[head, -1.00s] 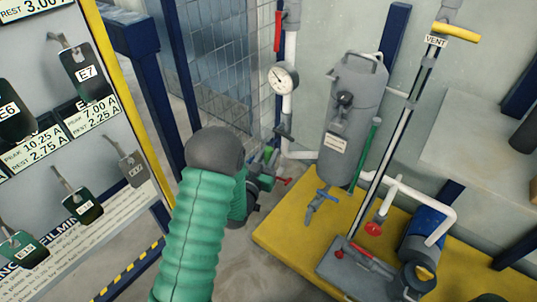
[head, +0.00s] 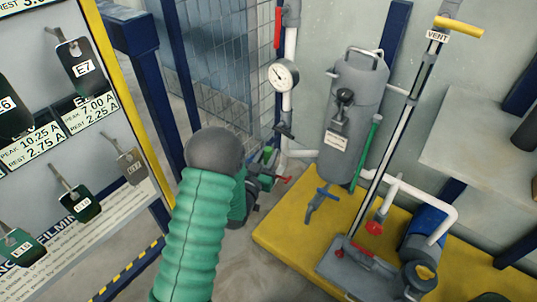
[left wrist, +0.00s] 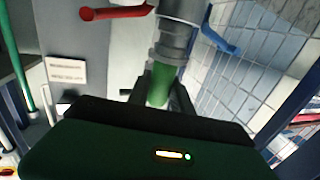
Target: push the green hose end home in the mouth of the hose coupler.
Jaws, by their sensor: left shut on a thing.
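The green hose end (left wrist: 159,86) is between the fingers of my left gripper (left wrist: 157,98) in the left wrist view. The gripper is shut on it. The grey hose coupler (left wrist: 171,48) is straight beyond the fingers, and the top of the green end meets its lower ring. How deep the end sits in the mouth cannot be told. In the head view my left gripper (head: 257,184) is small and partly hidden behind my green-sleeved arm, near the foot of the white pipe. The coupler is hard to make out there. My right gripper is not in view.
A red handle (left wrist: 115,13) and a blue handle (left wrist: 222,38) flank the coupler. A grey tank (head: 352,115) stands on a yellow platform (head: 285,225) at right. A tag board (head: 110,205) is at left, a wire fence (head: 225,60) behind.

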